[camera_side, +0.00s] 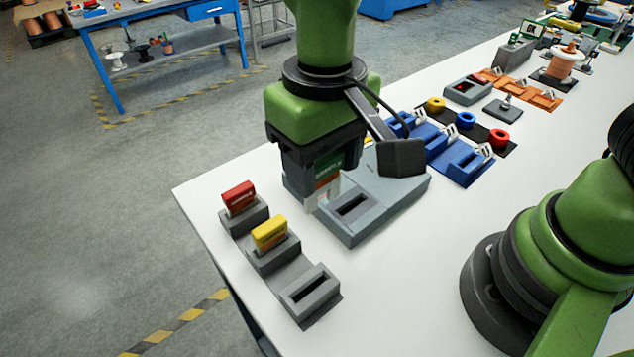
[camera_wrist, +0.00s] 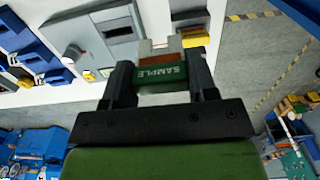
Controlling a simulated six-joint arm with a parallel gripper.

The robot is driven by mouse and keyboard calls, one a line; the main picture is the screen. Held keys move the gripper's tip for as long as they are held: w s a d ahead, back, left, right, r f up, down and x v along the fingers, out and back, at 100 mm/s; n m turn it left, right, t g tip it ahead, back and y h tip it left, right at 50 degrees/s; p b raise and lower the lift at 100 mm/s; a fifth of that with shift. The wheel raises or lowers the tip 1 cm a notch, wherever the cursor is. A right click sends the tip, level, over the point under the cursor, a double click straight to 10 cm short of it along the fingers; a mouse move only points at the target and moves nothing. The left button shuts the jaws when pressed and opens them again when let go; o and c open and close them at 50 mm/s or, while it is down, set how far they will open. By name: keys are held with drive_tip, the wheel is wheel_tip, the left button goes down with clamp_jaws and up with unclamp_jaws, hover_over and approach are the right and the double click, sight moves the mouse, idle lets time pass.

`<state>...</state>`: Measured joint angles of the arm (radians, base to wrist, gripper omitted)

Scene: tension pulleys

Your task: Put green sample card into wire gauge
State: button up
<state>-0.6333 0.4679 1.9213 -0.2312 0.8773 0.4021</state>
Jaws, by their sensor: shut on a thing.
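My gripper (camera_side: 322,188) is shut on the green sample card (camera_side: 329,166), which has an orange band and a pale lower end. In the wrist view the card (camera_wrist: 161,75) lies between both fingers (camera_wrist: 160,84), its SAMPLE label showing. The wire gauge (camera_side: 388,207) is a grey box with a dark slot on its top, also in the wrist view (camera_wrist: 98,38). In the side view the card hangs just left of the slot, apart from it. My gripper hides part of the gauge's back.
A grey three-slot holder (camera_side: 290,267) stands front left with a red card (camera_side: 239,197) and a yellow card (camera_side: 270,233); its front slot is empty. Blue holders (camera_side: 462,160) and coloured rings stand behind the gauge. White table is clear between gauge and holder.

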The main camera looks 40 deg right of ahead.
drive_tip(key=w+d+f, duration=0.2)
drive_tip(key=d+f, duration=0.6)
drive_tip(key=d, duration=0.1)
drive_tip(key=shift+w+f, duration=0.2)
drive_tip(key=shift+w, duration=0.2)
drive_tip(key=shift+f, duration=2.1)
idle(1.8)
drive_tip(key=o, duration=1.3)
wheel_tip(320, 180, up, 8)
drive_tip(key=shift+r, duration=0.15)
idle(0.6)
